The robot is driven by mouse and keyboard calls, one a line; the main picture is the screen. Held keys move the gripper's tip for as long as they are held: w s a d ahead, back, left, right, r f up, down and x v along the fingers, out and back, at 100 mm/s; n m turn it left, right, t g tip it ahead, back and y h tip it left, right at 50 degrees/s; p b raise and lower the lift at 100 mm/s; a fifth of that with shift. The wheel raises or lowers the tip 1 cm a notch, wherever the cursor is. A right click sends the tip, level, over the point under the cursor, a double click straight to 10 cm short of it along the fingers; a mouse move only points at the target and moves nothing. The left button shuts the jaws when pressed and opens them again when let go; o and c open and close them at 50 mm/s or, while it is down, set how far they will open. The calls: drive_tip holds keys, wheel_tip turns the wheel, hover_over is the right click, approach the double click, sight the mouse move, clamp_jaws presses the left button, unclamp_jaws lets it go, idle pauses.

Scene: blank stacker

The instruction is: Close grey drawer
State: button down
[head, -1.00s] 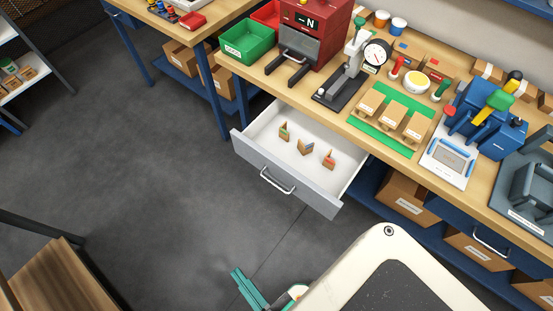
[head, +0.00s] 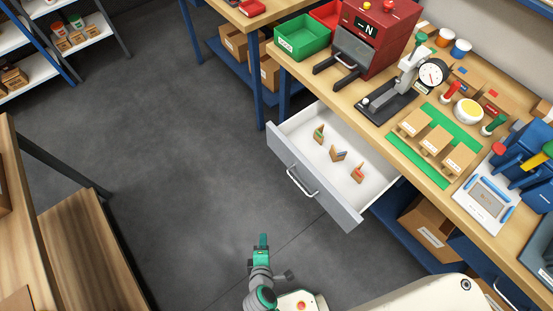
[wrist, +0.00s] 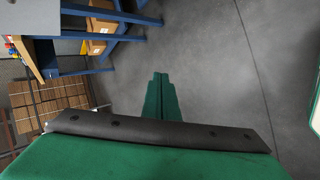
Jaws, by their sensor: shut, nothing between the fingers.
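The grey drawer (head: 313,197) is pulled out from under the workbench, with a white inside and a silver bar handle (head: 301,182) on its front. Several small wooden pieces (head: 338,154) stand inside it. My gripper (head: 263,241) is in front of the drawer and lower in the picture, apart from it, over the floor. In the wrist view my gripper (wrist: 160,82) shows its green fingers together with nothing between them. A grey panel shows at the top left of the wrist view, but I cannot tell what it is.
Cardboard boxes (head: 428,228) sit on the shelf below. A wooden shelf unit (head: 85,240) stands at left. Floor between is clear.

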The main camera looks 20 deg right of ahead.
drive_tip(key=w+d+f+n+h, duration=0.2)
drive_tip(key=w+n+h, duration=0.1)
drive_tip(key=w, duration=0.3)
drive_tip(key=n+g+h, duration=0.3)
drive_tip(key=n+h, duration=0.1)
drive_tip(key=h, duration=0.7)
approach(284, 155)
drive_tip(key=x, duration=0.5)
drive_tip(key=shift+w+d+r, duration=0.15)
drive_tip(key=shift+w+d, duration=0.1)
drive_tip(key=shift+d, duration=0.45)
